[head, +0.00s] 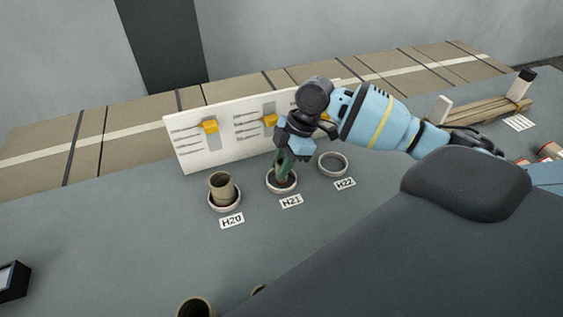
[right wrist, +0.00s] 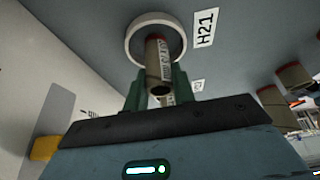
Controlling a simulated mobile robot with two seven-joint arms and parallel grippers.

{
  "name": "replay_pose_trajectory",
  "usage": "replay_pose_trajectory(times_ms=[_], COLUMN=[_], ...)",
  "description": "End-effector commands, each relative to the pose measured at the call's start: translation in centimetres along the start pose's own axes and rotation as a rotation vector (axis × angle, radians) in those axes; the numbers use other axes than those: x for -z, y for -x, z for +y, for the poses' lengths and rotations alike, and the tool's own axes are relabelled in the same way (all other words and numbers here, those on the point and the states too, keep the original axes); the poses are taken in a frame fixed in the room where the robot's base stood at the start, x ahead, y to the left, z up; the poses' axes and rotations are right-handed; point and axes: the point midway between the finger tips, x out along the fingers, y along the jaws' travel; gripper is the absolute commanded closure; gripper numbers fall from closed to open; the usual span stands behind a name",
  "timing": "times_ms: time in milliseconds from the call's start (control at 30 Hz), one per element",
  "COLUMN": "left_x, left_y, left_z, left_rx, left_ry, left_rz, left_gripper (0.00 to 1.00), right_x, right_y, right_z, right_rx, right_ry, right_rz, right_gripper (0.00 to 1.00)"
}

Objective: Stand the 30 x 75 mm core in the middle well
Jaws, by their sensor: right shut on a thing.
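The middle well is the pale ring (head: 282,190) behind the H21 label, and it also shows in the right wrist view (right wrist: 132,47). My right gripper (head: 284,160) is over this well with its green fingers pointing down. In the right wrist view its fingers (right wrist: 160,92) are shut on a slim brown core (right wrist: 153,58) with a printed white label. The core's far end lies within the ring's outline, roughly upright. I cannot tell whether it touches the well floor. My left gripper is not in view.
A wider brown core (head: 222,187) stands in the H20 well (head: 224,206). The H22 well (head: 332,164) is empty. A white board (head: 190,155) with yellow blocks stands close behind the wells. More cores (head: 196,307) are at the front edge.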

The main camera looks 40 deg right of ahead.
Motion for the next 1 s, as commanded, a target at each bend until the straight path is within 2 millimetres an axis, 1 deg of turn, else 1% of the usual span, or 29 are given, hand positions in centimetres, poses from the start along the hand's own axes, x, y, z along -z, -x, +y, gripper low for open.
replay_pose_trajectory(times_ms=[167,200,367,400,633,733,867,1000], left_x=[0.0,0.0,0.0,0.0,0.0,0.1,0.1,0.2], left_y=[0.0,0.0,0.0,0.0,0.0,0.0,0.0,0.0], left_z=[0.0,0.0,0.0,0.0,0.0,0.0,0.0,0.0], left_rx=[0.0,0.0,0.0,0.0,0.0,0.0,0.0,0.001], left_ry=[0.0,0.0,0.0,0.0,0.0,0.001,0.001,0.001], left_rz=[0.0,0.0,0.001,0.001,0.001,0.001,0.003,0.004], left_gripper=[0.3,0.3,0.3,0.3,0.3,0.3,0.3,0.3], right_x=[-0.1,-0.1,-0.1,-0.1,-0.1,-0.1,-0.1,-0.1], right_y=[-0.2,-0.2,-0.2,-0.2,-0.2,0.3,1.9,4.3], right_z=[0.0,0.0,0.0,0.0,0.0,0.1,0.1,0.1], right_rx=[0.001,0.0,0.0,0.0,0.0,-0.002,-0.003,-0.004], right_ry=[0.0,0.0,0.0,0.0,0.0,0.0,0.0,-0.001], right_rz=[0.0,0.0,0.0,0.0,0.0,0.0,0.0,0.0], right_gripper=[0.96,0.72,0.51,0.49,0.49,0.49,0.49,0.49])
